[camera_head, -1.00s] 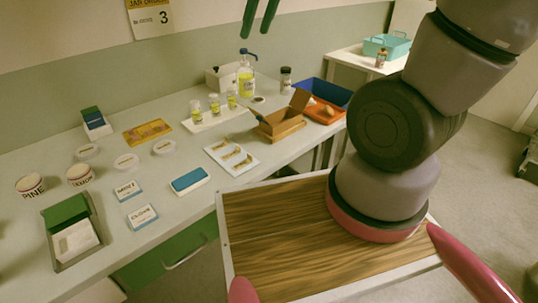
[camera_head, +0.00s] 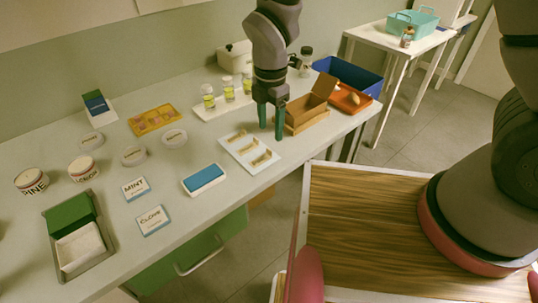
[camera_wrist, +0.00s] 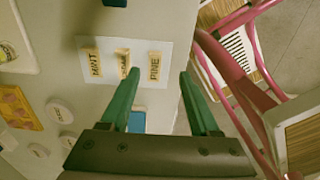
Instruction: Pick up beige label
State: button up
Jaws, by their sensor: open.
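Three beige labels lie in a row on a white card (camera_head: 253,170) on the table: a near one (camera_head: 262,159), a middle one (camera_head: 249,146) and a far one (camera_head: 237,136). In the wrist view they read MINT (camera_wrist: 92,62) and PINE (camera_wrist: 154,66), with the middle label (camera_wrist: 123,63) hard to read. My gripper (camera_head: 271,132) points down with its green fingers apart, by the right edge of the card. In the wrist view my gripper (camera_wrist: 158,78) is open and empty, with the labels ahead of its fingertips.
An open cardboard box (camera_head: 308,116) stands close right of my gripper. Yellow-filled bottles (camera_head: 228,92) stand behind the card. A blue-topped block (camera_head: 204,178) and the MINT (camera_head: 135,188) and CLOVE (camera_head: 152,220) cards lie to the left.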

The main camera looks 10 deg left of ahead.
aim_at(269, 149)
jog(key=f, duration=0.8)
jog(key=shift+w+a, duration=0.25)
jog(key=shift+w, duration=0.1)
grip_shut()
